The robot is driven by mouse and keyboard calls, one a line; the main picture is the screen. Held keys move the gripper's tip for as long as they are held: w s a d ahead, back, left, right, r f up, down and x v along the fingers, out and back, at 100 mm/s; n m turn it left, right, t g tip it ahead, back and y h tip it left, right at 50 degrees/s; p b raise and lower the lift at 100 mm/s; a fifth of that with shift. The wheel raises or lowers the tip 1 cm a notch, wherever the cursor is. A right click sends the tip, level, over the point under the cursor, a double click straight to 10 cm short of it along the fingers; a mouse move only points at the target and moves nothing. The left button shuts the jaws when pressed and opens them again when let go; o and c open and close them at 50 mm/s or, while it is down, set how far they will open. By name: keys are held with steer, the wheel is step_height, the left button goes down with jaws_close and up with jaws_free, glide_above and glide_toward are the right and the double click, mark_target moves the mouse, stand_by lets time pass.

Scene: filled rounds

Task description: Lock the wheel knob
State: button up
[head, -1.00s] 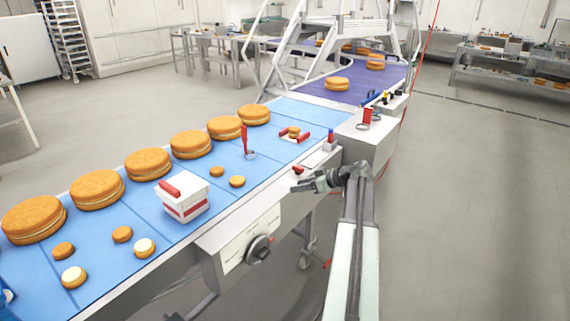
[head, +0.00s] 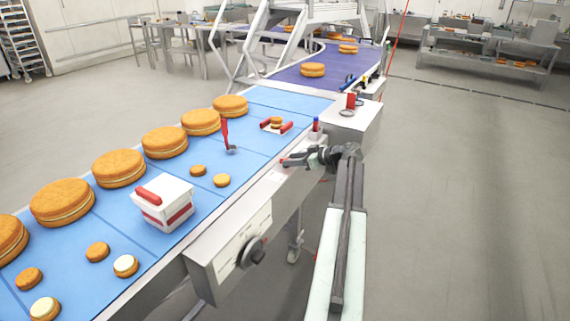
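The wheel knob (head: 252,251) is a round dark dial with a black grip. It sits on a pale marked panel (head: 228,258) on the near side of the conveyor. My gripper (head: 286,161) is dark and small in the head view, over the conveyor's near edge and well above and to the right of the knob. It is apart from the knob. Its fingers point left, and a small red spot shows by the tips. I cannot tell whether the fingers are open or shut. How the knob's lock is set is too small to tell.
The blue conveyor (head: 185,200) carries several large and small filled rounds, a white box with a red handle (head: 163,206) and a red upright tool (head: 226,135). A grey machine block (head: 352,122) stands beyond my gripper. Floor at the right (head: 460,220) is clear.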

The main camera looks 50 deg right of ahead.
steer(key=x, duration=0.3)
steer(key=shift+b, duration=0.3)
steer(key=shift+s, duration=0.1)
steer(key=shift+c, duration=0.3)
